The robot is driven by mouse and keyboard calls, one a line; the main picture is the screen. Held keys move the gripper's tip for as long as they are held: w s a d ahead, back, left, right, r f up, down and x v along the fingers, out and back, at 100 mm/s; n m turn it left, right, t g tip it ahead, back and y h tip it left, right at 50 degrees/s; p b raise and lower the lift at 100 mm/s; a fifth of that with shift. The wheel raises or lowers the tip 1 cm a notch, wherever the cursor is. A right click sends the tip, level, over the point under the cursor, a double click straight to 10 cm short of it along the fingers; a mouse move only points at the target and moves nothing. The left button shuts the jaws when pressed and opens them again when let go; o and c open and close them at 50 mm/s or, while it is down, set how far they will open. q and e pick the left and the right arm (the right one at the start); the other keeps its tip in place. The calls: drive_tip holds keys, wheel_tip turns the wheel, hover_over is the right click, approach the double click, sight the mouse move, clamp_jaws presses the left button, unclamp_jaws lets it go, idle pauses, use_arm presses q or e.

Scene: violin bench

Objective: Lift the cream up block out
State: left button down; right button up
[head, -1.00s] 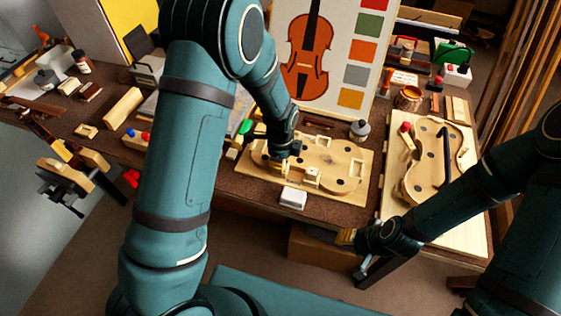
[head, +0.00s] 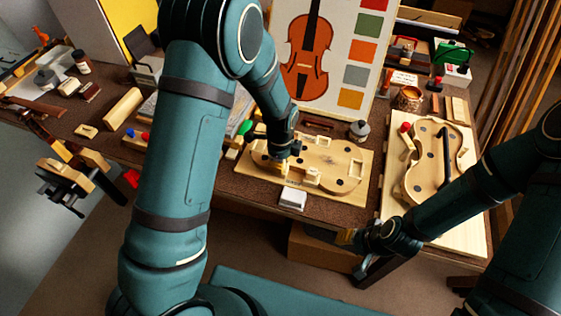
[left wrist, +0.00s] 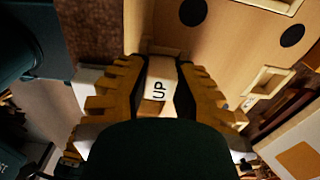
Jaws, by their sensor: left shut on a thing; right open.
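The cream UP block (left wrist: 160,84) sits between the two yellow ribbed fingers of my left gripper (left wrist: 161,90), which is shut on it. The black letters UP face the left wrist camera. In the head view my left gripper (head: 281,164) is low over the left part of the violin-shaped wooden form (head: 327,157), and the block is mostly hidden there. I cannot tell whether the block still touches the form. My right gripper (head: 346,238) is open and empty in front of the bench edge, below the form and the right-hand board.
A white block (head: 293,198) lies at the bench's front edge, close to the form. A grey jar (head: 359,130) stands behind the form. At right, a pale board (head: 461,222) carries a violin body (head: 424,170). A vise (head: 68,187) juts out at far left.

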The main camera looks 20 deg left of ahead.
use_arm(q)
drive_tip(key=shift+r+p, duration=0.5)
drive_tip(key=shift+r, duration=0.15)
idle(0.7)
drive_tip(key=shift+r+p, duration=1.75)
drive_tip(key=shift+r, duration=0.7)
wheel_tip(320, 180, up, 7)
drive_tip(key=p, duration=0.5)
